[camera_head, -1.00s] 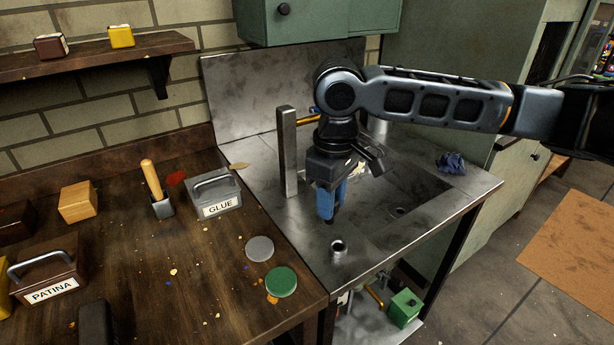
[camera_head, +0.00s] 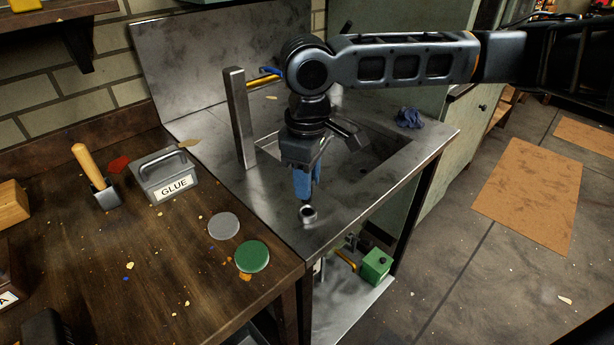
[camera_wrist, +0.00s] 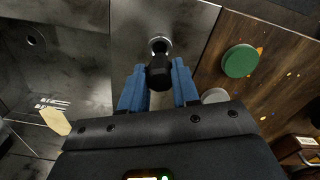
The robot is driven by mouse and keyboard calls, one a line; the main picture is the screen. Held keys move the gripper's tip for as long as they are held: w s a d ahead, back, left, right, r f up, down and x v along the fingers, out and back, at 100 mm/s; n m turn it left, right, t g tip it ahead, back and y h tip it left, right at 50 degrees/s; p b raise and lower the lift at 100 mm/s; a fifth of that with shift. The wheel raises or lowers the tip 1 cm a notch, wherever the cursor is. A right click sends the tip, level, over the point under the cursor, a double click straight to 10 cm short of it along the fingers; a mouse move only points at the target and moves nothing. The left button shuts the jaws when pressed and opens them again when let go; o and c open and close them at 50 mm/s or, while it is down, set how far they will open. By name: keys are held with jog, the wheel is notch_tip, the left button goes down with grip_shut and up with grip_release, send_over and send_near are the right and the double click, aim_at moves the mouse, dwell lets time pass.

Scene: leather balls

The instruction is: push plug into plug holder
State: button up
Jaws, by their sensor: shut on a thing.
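The plug (camera_wrist: 160,75) is a black, rounded piece between the blue fingers of my gripper (camera_wrist: 159,88) in the wrist view. My gripper (camera_head: 305,192) is shut on it and points down over the front of the metal sink counter. The plug holder (camera_head: 308,214) is a short metal ring standing on the counter, just below the fingertips in the head view. In the wrist view the holder (camera_wrist: 160,45) shows its open mouth just beyond the plug's end. The plug is hardly visible in the head view, and I cannot tell whether it touches the holder.
A metal post (camera_head: 240,120) stands left of my gripper, and the sink basin (camera_head: 375,155) lies behind. A blue cloth (camera_head: 409,118) is at the back right. The wooden bench holds a GLUE box (camera_head: 166,176), a green disc (camera_head: 252,256) and a grey disc (camera_head: 223,226).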

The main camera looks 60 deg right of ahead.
jog(key=shift+f+b, duration=0.35)
jog(key=shift+f, duration=0.3)
jog(key=shift+f, duration=1.5)
dwell(1.9)
jog(key=o, duration=1)
jog(key=shift+o, duration=0.2)
jog(key=shift+r, duration=0.1)
jog(key=shift+r, duration=3.85)
